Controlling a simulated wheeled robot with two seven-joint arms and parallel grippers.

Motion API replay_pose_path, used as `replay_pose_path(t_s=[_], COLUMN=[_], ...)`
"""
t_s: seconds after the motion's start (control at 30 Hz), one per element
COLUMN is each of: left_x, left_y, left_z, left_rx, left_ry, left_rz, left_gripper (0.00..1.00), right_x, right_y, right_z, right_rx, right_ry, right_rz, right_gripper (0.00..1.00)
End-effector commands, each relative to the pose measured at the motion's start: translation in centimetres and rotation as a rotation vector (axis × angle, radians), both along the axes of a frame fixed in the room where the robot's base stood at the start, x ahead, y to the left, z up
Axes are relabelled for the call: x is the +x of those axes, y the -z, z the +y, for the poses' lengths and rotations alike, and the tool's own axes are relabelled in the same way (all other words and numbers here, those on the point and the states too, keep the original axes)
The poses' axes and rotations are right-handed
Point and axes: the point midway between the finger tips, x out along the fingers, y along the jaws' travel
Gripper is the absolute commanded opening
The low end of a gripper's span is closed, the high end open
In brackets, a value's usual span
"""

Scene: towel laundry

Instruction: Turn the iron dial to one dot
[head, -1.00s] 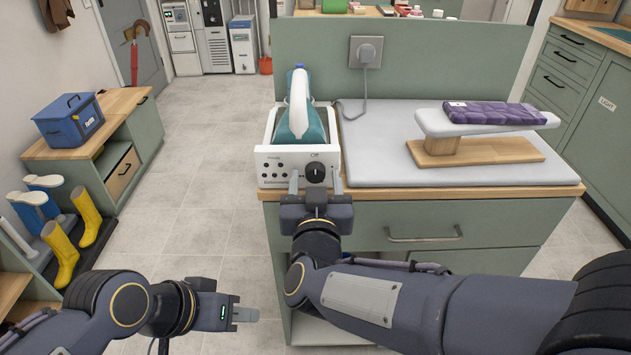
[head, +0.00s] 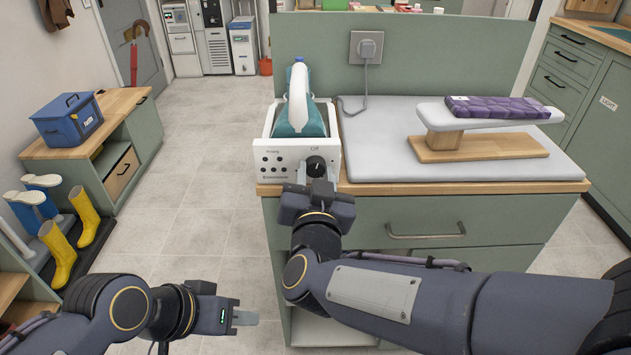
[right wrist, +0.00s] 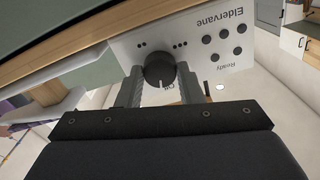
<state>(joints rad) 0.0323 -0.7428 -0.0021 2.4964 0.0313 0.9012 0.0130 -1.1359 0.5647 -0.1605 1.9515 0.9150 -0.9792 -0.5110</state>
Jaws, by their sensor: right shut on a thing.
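The steam iron station (head: 279,153) stands at the left end of the counter, with a teal and white iron (head: 300,110) resting on it. Its white front panel carries a black round dial (head: 315,166), "Off" lettering and several dark buttons. My right gripper (head: 317,175) is at the panel. In the right wrist view its two fingers stand on either side of the dial (right wrist: 159,70) and grip it. Small dot marks show on the panel beside the dial, and the pale mark on the dial lies near "Off". My left gripper (head: 245,317) hangs empty at lower left; its finger gap is not clear.
A grey ironing pad (head: 390,160) covers the counter, with a small sleeve board (head: 485,142) and a folded purple towel (head: 496,108) on it. A cord runs to a wall socket (head: 366,47). A blue box (head: 68,119) and yellow boots (head: 60,253) are left. Floor between is clear.

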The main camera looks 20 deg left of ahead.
Motion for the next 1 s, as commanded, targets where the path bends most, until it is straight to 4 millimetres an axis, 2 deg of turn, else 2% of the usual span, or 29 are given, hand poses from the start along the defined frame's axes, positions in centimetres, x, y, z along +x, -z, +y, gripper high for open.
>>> replay_pose_path(t_s=[0.1,1.0], left_x=[0.0,0.0], left_y=[1.4,8.0], left_z=[0.0,0.0], left_rx=[0.0,0.0], left_ry=[0.0,0.0], left_rz=[0.0,0.0], left_gripper=[0.36,0.36], right_x=[0.0,0.0], right_y=[0.4,0.4], right_z=[-0.1,0.0], right_rx=[0.109,0.896], right_ry=[0.001,0.0], right_rz=[0.031,0.258], right_gripper=[0.1,0.1])
